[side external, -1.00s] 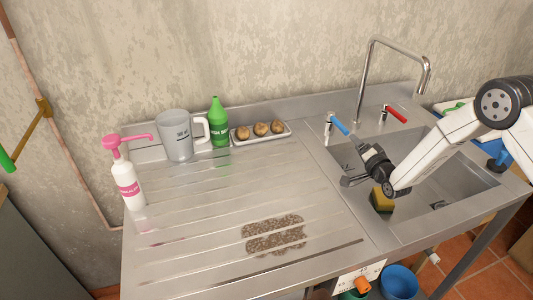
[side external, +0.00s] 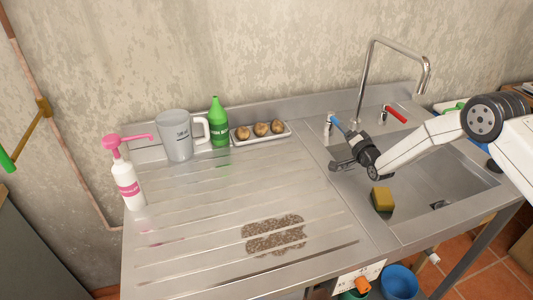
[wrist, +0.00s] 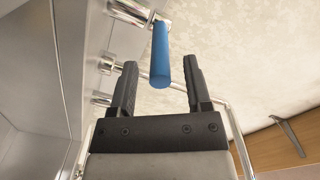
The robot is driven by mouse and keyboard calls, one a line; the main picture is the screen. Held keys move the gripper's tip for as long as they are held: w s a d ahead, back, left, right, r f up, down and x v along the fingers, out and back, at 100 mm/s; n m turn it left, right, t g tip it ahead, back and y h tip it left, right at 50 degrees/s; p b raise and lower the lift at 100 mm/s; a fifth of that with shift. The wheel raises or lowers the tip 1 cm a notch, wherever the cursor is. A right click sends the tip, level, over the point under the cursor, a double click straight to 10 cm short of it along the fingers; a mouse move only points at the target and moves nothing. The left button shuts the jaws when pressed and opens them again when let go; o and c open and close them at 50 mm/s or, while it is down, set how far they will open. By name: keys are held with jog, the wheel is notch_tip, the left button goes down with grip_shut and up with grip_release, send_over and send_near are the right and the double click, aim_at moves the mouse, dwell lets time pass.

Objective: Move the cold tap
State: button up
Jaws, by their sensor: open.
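The cold tap (side external: 329,123) stands at the back left of the sink, a chrome body with a blue lever (wrist: 161,55). In the wrist view, my gripper (wrist: 161,70) is open and empty. The blue lever's free end shows between its two fingertips, but I cannot tell whether it touches either finger.
The red-levered tap (side external: 394,115) and tall spout (side external: 362,80) stand to the right. A sponge (side external: 382,199) lies in the sink (side external: 425,195). A tray (side external: 262,137) of round brown items, a green bottle (side external: 218,120) and a jug (side external: 176,136) stand left.

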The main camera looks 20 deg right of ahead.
jog(key=shift+w, duration=0.55)
jog(key=shift+c, duration=0.3)
grip_shut()
dwell(1.0)
